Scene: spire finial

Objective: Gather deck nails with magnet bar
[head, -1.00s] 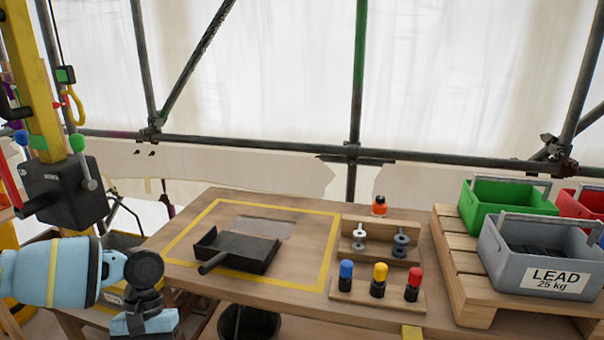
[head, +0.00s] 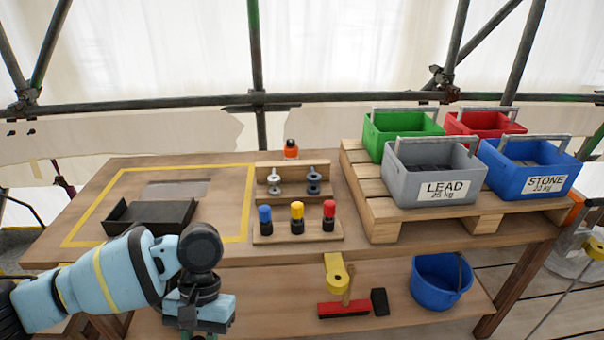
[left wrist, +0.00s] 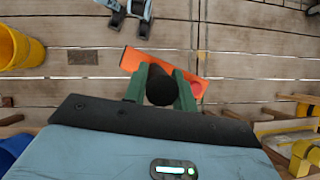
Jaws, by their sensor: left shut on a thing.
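In the left wrist view my left gripper (left wrist: 160,92) is shut on the round black handle (left wrist: 160,84) of an orange bar, which I take for the magnet bar (left wrist: 192,66). The bar extends to both sides beyond the green fingers, above the plank deck (left wrist: 235,45). In the head view my left arm reaches in at bottom left, in front of the bench; its fingertips and the bar are out of sight there. I cannot make out any deck nails. My right gripper is in neither view.
The wooden bench (head: 110,245) holds a black pan (head: 150,215) and a rack with coloured knobs. A pallet (head: 385,215) of labelled crates stands at right. Below are a red tool (head: 343,309) and a blue bucket (head: 440,280). A yellow bucket (left wrist: 18,50) stands at left in the wrist view.

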